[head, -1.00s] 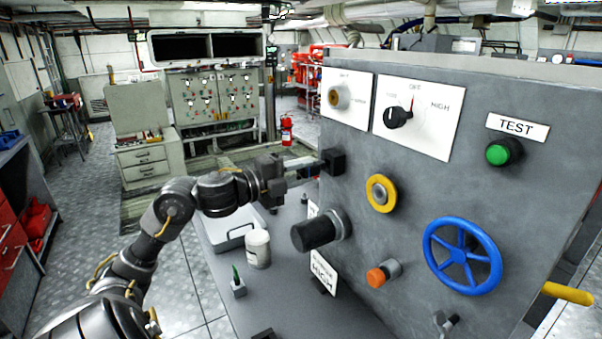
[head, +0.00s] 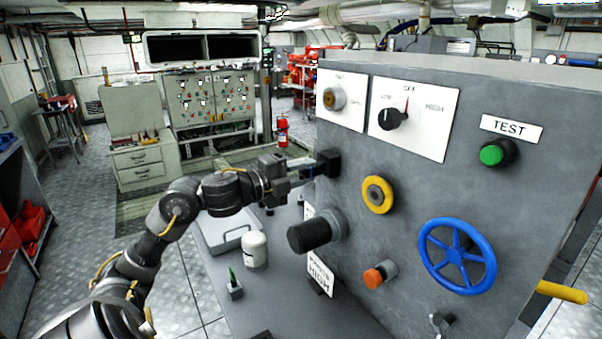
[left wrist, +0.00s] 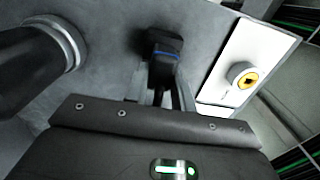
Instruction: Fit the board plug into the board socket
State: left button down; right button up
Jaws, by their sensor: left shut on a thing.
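The board socket (head: 327,162) is a black block on the upper left of the grey panel, below the left white plate. My left gripper (head: 311,168) reaches it from the left, with its fingertips right at the block. In the left wrist view the black socket (left wrist: 163,38) stands on the panel, straight ahead of the fingers. The board plug (left wrist: 163,72), a dark piece with a blue band by the socket, is between my shut fingers and in line with the socket. The fingers hide much of the plug; how deep it sits I cannot tell. My right gripper is not in view.
The panel carries a yellow ring (head: 377,195), a black cylinder (head: 312,233), an orange knob (head: 376,277) and a blue handwheel (head: 457,256). A white canister (head: 254,251) and a grey tray (head: 219,232) are on the bench below my arm.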

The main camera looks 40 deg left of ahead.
pick_arm(q)
jog(key=shift+w+d, duration=0.15)
jog(key=shift+w, duration=0.45)
jog(key=c, duration=1.1)
grip_release()
jog(key=shift+s+f, duration=0.1)
jog(key=shift+s, duration=0.2)
jog(key=b+v, duration=0.3)
jog(key=v, duration=0.7)
jog(key=shift+b, duration=0.4)
jog(key=shift+s, duration=0.1)
